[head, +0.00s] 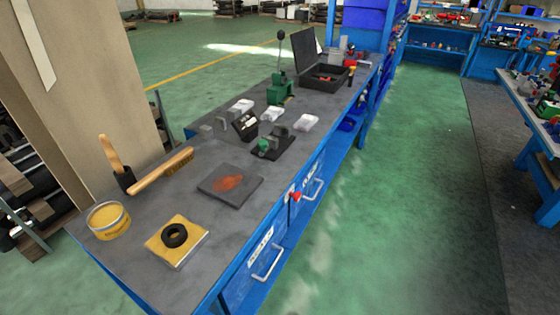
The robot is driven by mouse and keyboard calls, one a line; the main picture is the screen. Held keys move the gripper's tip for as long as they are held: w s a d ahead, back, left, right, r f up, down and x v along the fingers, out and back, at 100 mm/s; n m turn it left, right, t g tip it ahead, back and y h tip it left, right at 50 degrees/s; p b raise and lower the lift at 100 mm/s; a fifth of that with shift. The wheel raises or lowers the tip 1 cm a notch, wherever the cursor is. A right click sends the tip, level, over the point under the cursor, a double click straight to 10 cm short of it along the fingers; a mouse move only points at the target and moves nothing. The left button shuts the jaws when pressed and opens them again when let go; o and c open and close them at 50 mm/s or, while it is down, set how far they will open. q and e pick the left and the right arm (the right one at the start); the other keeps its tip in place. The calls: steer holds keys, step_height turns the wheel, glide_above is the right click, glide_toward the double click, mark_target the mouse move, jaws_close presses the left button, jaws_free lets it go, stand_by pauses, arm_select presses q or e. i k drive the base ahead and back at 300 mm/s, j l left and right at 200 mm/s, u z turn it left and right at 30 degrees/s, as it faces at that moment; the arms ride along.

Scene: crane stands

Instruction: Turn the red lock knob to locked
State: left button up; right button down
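The red lock knob (296,196) is small and sits on the blue front of the workbench, between two drawers with metal handles. It is too small to tell which way it is turned. Neither of my grippers shows in the head view.
The grey workbench top (150,215) holds a yellow tin (108,221), a brush (161,170), a black ring on a yellow pad (175,235), a dark plate (230,184) and a green press (280,85). The drawer handles (268,263) stick out. Green floor (400,200) to the right is clear.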

mark_target(296, 196)
steer(key=i+l+u, duration=0.35)
steer(key=l, duration=0.55)
steer(key=i+l+u, duration=0.1)
steer(key=l+u, duration=0.25)
steer(key=l, duration=0.55)
steer(key=l+u, duration=0.35)
steer(key=l, duration=0.6)
